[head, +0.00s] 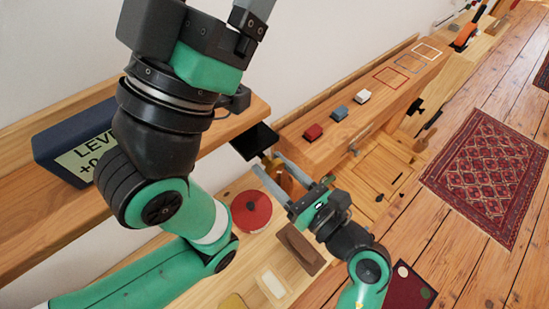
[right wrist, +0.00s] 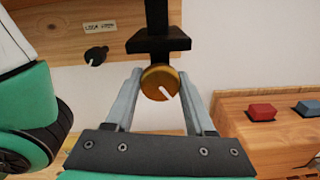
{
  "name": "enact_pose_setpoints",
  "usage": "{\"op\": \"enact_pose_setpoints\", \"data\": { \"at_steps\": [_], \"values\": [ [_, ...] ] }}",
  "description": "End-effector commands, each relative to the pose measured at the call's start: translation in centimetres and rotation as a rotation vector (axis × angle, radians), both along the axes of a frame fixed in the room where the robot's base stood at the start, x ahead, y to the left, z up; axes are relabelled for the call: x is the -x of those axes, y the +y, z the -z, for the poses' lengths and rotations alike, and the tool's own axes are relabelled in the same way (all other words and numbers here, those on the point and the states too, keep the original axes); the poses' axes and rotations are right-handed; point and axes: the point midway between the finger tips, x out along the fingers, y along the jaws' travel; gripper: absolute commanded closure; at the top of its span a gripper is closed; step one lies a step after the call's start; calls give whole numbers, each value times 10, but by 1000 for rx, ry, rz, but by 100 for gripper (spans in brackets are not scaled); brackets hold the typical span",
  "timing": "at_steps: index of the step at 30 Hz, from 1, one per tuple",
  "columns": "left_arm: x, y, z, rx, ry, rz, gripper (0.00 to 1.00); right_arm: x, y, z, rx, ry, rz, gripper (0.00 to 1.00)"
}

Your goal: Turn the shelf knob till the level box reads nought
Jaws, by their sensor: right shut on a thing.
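The level box (head: 72,148) is dark blue and stands on the wooden shelf at left in the head view. Its pale green display reads "LEVEL" and a plus sign with a nought; my left arm hides the rest. In the right wrist view the round brass knob (right wrist: 158,84), with a white pointer mark slanting to the lower right, sits below a black bracket. My right gripper (right wrist: 160,90) is shut on this knob, one finger at each side. It also shows in the head view (head: 272,170). My left gripper (head: 252,18) is at the top edge, partly cut off.
A black plate (head: 255,141) juts out by the shelf end. A red round thing (head: 251,211) and a brown block (head: 300,248) lie below. Red, blue and white blocks (head: 338,112) stand on the right-hand ledge. A small black knob (right wrist: 96,55) is on the labelled wood panel.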

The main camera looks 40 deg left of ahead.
Motion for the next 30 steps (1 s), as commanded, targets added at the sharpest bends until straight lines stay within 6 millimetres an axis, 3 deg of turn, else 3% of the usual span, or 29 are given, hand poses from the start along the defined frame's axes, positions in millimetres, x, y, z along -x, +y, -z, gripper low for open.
{"op": "enact_pose_setpoints", "data": {
  "at_steps": [1,6,19,20,24,30],
  "values": [
    [0,0,-26,0,-1,0,18,0,0,-11,-4,58,0,100],
    [0,0,-55,0,-1,0,18,1,0,-8,-39,247,0,100],
    [0,0,-60,0,0,0,18,1,0,-1,-61,337,0,100],
    [0,0,-60,0,0,0,18,1,0,-1,-60,336,0,44],
    [0,0,-60,0,0,0,18,1,0,-1,-60,336,0,19],
    [0,0,-60,0,0,0,18,1,0,-1,-59,335,0,17]
  ]
}}
